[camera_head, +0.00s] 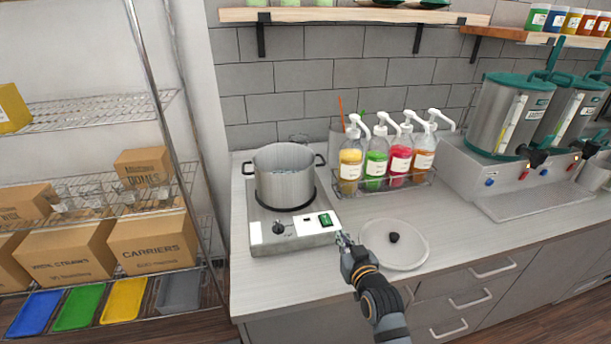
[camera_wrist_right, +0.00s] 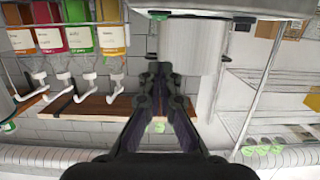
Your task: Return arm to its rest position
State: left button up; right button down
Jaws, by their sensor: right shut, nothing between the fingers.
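My right gripper (camera_head: 344,240) is shut and empty. It is over the counter front, beside the cooker's green switch and left of the lid. Its arm comes in from the lower right. In the right wrist view its fingers (camera_wrist_right: 160,72) are closed together, and that view is upside down. My left gripper is not in view.
A steel pot (camera_head: 285,180) sits on the cooker (camera_head: 270,238). A pale lid (camera_head: 410,250) with a black knob lies on the counter (camera_head: 460,225). Pump bottles (camera_head: 375,168) stand in a rack behind. Dispensers (camera_head: 508,110) are at right, shelving with boxes (camera_head: 150,240) at left.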

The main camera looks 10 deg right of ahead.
jog(key=s+d+f+g+h, duration=0.15)
jog(key=s+f+g, duration=0.45)
jog(key=s, duration=0.7)
jog(key=s+d+f+g, duration=0.3)
jog(key=s+f+g, duration=0.35)
jog(key=s, duration=0.55)
notch_tip(320, 180, down, 27)
jog(key=s+d+b, duration=0.2)
jog(key=s+d+f+g+b, duration=0.1)
jog(key=s+f+g, duration=0.1)
jog(key=s+f, duration=1.6)
jog(key=shift+s+d+f, duration=0.15)
jog(key=shift+s+f, duration=0.05)
jog(key=shift+s, duration=0.3)
